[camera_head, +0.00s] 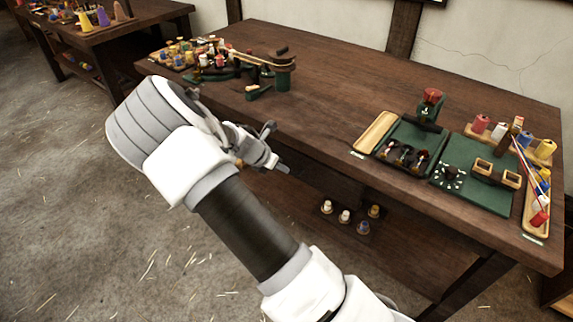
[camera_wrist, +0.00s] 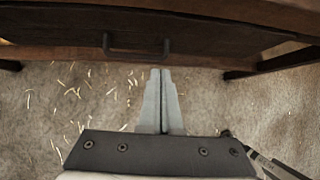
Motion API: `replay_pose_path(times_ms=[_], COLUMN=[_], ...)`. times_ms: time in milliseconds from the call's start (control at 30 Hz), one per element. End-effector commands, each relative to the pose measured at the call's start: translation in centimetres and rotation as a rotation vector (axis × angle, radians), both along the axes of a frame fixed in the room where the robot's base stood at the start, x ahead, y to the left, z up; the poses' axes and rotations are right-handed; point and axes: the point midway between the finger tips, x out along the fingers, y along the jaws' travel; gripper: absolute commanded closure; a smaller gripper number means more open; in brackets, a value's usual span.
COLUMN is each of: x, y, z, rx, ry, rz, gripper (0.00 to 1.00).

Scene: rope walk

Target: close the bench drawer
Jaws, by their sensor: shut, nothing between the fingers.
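The bench (camera_head: 330,85) is a long dark wooden table in the head view. The drawer (camera_wrist: 215,58) shows in the wrist view as a dark wooden front under the bench edge, with a dark bar handle (camera_wrist: 137,50). How far out the drawer stands I cannot tell. In the head view my arm hides much of the bench's front where the drawer would show. My gripper (camera_head: 285,168) is at the bench's front edge. In the wrist view its fingers (camera_wrist: 160,72) are together and empty, with the tips just below the handle in the picture; contact is not clear.
Green trays (camera_head: 475,190) with spools and tools lie on the bench's right end. More spools and a green-based tool (camera_head: 284,78) stand at its far left. Small spools (camera_head: 344,216) sit on a low shelf underneath. The straw-strewn floor (camera_head: 60,200) at left is open.

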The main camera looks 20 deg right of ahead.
Motion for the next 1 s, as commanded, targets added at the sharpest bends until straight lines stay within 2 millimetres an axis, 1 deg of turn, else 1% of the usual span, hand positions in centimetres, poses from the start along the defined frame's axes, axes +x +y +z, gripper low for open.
replay_pose_path(times_ms=[33,100,200,300,367,467,800,1000], x=[0.7,1.5,2.3,2.7,2.9,3.3,5.7,6.7], y=[1.2,2.3,3.5,4.2,4.2,3.6,0.1,-1.1], z=[0.3,1.2,2.2,2.8,2.8,2.1,-2.3,-3.8], rx=[-0.021,-0.040,-0.058,-0.066,-0.067,-0.069,-0.068,-0.067], ry=[-0.031,-0.070,-0.113,-0.136,-0.142,-0.144,-0.142,-0.142], rz=[0.019,0.033,0.047,0.055,0.056,0.055,0.054,0.056], gripper=[1.00,1.00,1.00,1.00,1.00,1.00,1.00,1.00])
